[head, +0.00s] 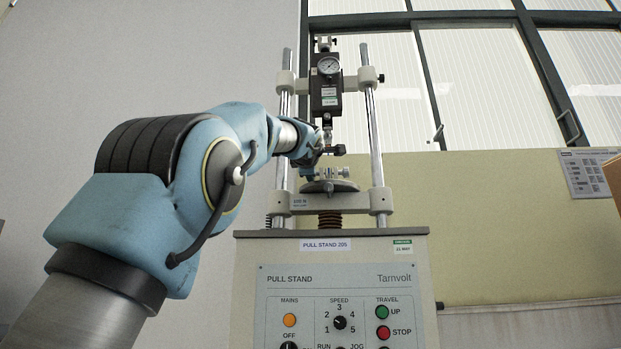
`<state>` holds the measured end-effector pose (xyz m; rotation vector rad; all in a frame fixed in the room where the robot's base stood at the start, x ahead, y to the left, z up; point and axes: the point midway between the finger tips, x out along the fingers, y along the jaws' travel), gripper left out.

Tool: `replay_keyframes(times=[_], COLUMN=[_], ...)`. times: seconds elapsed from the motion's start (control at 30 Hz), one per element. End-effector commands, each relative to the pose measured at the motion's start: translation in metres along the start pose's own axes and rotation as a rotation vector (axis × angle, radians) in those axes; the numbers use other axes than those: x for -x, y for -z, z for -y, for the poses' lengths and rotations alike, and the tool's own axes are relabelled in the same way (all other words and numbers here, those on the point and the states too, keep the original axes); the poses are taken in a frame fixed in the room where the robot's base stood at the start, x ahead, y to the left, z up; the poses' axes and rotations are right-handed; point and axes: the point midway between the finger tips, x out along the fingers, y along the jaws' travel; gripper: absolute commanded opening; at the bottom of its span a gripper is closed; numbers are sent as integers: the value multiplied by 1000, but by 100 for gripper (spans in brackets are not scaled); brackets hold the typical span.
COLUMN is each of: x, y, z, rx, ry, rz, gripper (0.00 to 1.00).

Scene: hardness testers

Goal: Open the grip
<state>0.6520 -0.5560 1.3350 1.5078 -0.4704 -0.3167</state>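The pull stand (336,245) is a pale cabinet with two upright chrome columns on top. A black force gauge (326,85) with a round dial hangs between the columns. Under the gauge is a small upper grip (327,139), with a dark knob (339,150) sticking out to the right. Below it a lower grip (330,173) with pale knobs stands above a round plate on the crosshead. My gripper (312,158) is beside the grips, on their left, at the end of my blue arm. It is small and dark here; its fingers and any contact cannot be made out.
The front panel has an orange mains lamp (289,320), a speed knob (340,323), a green UP button (382,312) and a red STOP button (383,332). The columns (374,130) flank the grips closely. A brown box edge (613,178) shows at the far right.

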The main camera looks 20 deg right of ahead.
Motion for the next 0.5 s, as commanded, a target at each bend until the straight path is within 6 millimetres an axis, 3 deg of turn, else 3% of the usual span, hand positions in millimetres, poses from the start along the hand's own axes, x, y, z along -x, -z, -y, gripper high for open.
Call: replay_keyframes(times=[0.37,0.4,0.5], x=[-1,-1,0], y=[-1,-1,-1], z=[2,2,2], rx=[0,0,0], ry=[3,3,2], rz=[0,0,0], gripper=[0,43,55])
